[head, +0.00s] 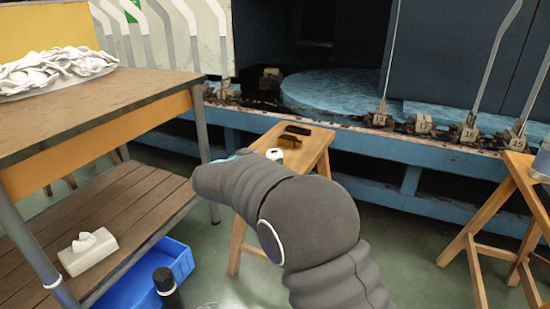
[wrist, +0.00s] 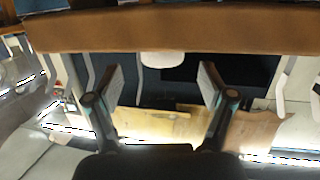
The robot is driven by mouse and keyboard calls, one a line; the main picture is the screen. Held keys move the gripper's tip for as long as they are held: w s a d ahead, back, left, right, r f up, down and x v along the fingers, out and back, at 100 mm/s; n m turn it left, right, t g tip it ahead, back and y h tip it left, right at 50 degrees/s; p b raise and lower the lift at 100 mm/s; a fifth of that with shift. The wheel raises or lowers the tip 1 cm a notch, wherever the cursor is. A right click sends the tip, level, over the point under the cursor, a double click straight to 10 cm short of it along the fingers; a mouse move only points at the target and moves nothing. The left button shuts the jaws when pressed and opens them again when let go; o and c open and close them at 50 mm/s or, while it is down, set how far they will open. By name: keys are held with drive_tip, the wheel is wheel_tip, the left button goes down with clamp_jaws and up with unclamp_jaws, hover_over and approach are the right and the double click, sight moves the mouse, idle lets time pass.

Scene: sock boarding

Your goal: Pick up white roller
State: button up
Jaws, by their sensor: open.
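A small white rounded thing, which looks like the white roller (head: 289,142), lies on a wooden stool (head: 316,142) in front of the blue machine. My arm partly covers the stool. A white rounded shape also shows in the wrist view (wrist: 162,60), against the edge of a wide brown surface, and I take it for the roller. My gripper (wrist: 160,78) is open, its two fingers apart and empty, with that white shape between and beyond their tips. In the head view the fingers are mostly hidden behind my arm.
A dark brown object (head: 296,130) lies on the stool behind the roller. A wooden workbench (head: 120,98) with a heap of white socks stands at the left, a blue crate (head: 180,262) below it. Another wooden stool (head: 525,175) stands at the right.

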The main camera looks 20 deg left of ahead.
sight(270, 156)
drive_tip(key=x, duration=0.5)
drive_tip(key=shift+w+a+f, duration=0.1)
drive_tip(key=shift+a+f, duration=0.05)
drive_tip(key=shift+c, duration=0.3)
drive_tip(key=c, duration=1.3)
drive_tip(key=shift+o, duration=0.2)
